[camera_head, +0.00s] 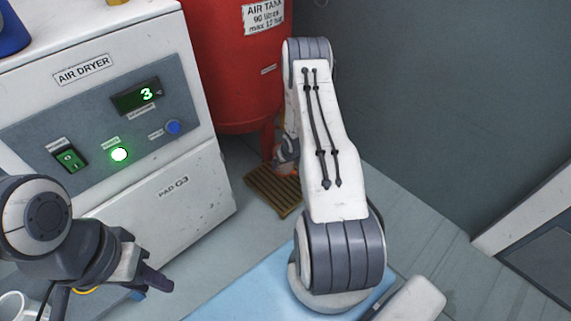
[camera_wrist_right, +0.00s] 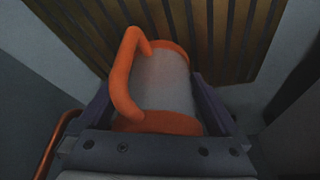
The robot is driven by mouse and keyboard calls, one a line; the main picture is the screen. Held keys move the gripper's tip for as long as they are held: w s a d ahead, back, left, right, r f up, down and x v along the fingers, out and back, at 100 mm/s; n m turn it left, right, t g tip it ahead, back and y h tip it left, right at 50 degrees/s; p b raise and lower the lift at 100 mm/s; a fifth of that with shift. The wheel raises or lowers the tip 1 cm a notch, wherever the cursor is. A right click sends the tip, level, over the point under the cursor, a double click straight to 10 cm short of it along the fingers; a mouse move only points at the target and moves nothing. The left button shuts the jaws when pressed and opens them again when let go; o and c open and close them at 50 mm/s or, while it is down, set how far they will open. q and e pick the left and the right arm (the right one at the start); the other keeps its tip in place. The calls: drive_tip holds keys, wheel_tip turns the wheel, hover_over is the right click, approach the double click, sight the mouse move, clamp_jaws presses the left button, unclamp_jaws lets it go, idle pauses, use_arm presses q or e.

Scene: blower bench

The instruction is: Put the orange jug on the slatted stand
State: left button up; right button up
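The orange jug (camera_wrist_right: 160,85) has a pale grey body with orange rims and handle. In the right wrist view it sits between the fingers of my right gripper (camera_wrist_right: 150,92), which look closed against its sides. My left gripper (camera_head: 108,288) is open and empty at the lower left.
The white air dryer cabinet (camera_head: 125,205) stands left of the stand, the red air tank (camera_head: 225,70) behind it. A blue mat (camera_head: 235,290) lies in front. A white mug (camera_head: 12,306) is at the lower left.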

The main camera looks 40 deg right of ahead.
drive_tip(key=p+v, duration=0.7)
drive_tip(key=v, duration=0.5)
drive_tip(key=shift+r, duration=0.2)
